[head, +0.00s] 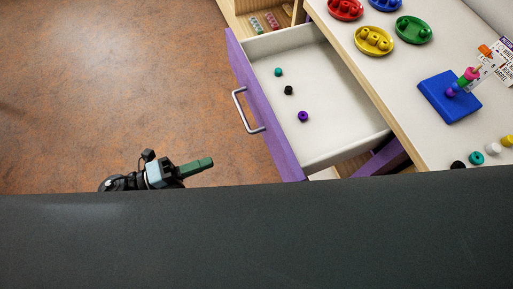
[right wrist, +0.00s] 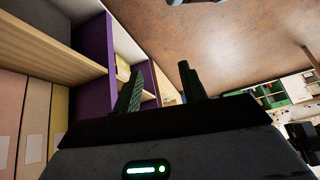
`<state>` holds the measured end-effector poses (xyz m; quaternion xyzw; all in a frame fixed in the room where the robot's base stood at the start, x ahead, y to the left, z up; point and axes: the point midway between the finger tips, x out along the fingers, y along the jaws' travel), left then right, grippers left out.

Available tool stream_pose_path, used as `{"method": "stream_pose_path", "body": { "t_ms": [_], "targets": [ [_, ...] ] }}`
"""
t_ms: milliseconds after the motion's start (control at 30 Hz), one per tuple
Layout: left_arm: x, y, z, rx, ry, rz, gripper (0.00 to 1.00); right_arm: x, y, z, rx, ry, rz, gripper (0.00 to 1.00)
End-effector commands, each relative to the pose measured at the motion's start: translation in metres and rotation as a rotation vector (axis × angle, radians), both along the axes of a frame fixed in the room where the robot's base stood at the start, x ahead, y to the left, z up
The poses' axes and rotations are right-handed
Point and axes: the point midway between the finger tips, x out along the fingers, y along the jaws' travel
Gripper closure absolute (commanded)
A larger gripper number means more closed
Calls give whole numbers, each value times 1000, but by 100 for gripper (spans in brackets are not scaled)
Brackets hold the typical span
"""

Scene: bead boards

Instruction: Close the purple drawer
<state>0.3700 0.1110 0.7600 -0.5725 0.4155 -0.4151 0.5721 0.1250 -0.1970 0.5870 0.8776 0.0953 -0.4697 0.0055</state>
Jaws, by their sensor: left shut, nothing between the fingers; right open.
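The purple drawer (head: 259,107) stands pulled out from under the table in the head view. Its front is purple with a silver bar handle (head: 240,111), and its inside is white. A teal bead, a black bead and a purple bead lie in it. My left gripper (head: 207,164) is shut and empty, in front of the drawer, below and left of its handle and apart from it. In the right wrist view my right gripper (right wrist: 160,88) is open with nothing between its fingers. It is near wooden shelving with purple panels.
The table (head: 440,150) holds red, blue, yellow and green dishes and a blue board (head: 449,97) with stacked beads. Loose beads lie at its near edge. An open wooden compartment (head: 236,18) with small items is beyond the drawer. The brown floor (head: 110,80) at left is clear.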

Motion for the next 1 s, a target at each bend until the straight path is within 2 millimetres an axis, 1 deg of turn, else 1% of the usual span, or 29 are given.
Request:
{"method": "stream_pose_path", "body": {
  "t_ms": [200, 267, 367, 633, 800, 1000],
  "targets": [
    [1, -2, 1, 2, -5, -4, 100, 3, 1, 1, 2, -7, -1, 58],
    [2, -6, 1, 2, -5, -4, 100, 4, 1, 2, 2, -9, -2, 58],
    [6, -17, 2, -1, -7, -3, 100, 5, 1, 5, 3, -12, -3, 58],
    [22, -64, 3, -4, -5, -2, 100, 8, 2, 12, 3, -21, -3, 58],
    [31, -94, 3, -2, -5, -2, 100, 4, 1, 14, 2, -16, -3, 58],
    [40, -120, 2, 0, -4, -1, 100, 2, 1, 15, 1, -10, -2, 58]
  ]
}}
